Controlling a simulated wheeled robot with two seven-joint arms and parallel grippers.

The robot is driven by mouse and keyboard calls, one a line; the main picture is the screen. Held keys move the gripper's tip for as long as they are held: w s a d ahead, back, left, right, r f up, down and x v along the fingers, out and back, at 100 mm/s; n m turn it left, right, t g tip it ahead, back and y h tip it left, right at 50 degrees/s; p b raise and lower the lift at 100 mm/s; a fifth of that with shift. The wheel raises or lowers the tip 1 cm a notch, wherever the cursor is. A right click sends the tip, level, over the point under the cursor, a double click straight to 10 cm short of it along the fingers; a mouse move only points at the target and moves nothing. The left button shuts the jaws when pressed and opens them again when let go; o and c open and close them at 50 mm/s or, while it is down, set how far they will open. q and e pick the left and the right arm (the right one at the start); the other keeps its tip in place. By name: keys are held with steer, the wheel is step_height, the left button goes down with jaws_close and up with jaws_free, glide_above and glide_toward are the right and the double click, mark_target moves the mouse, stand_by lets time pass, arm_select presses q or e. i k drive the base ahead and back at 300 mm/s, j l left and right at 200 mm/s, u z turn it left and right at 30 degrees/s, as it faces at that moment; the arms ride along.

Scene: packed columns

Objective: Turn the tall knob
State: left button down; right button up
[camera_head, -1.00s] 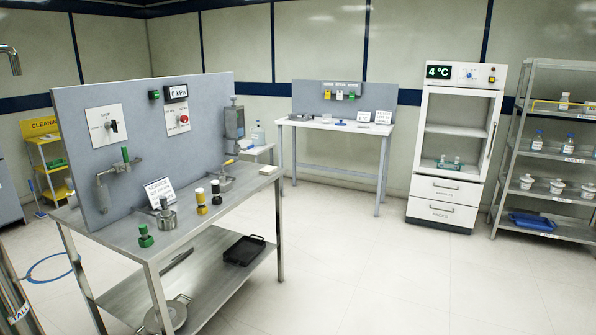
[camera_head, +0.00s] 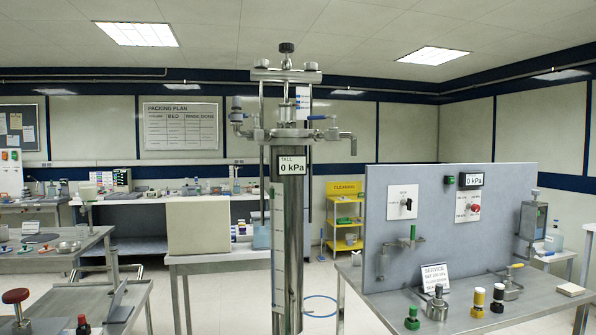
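The tall column (camera_head: 288,245) stands upright near the middle of the view. Blue-handled valves (camera_head: 318,117) and pipe fittings flank the column head. Neither of my grippers shows in this view.
A steel bench (camera_head: 480,320) with a grey panel (camera_head: 520,185) stands to the right, carrying green, black and yellow fittings. A white box (camera_head: 198,227) sits on a table behind the column. More benches stand at left. A blue hose loop (camera_head: 318,298) lies on the floor.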

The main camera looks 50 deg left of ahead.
mark_target(286, 48)
steer(key=u, duration=1.75)
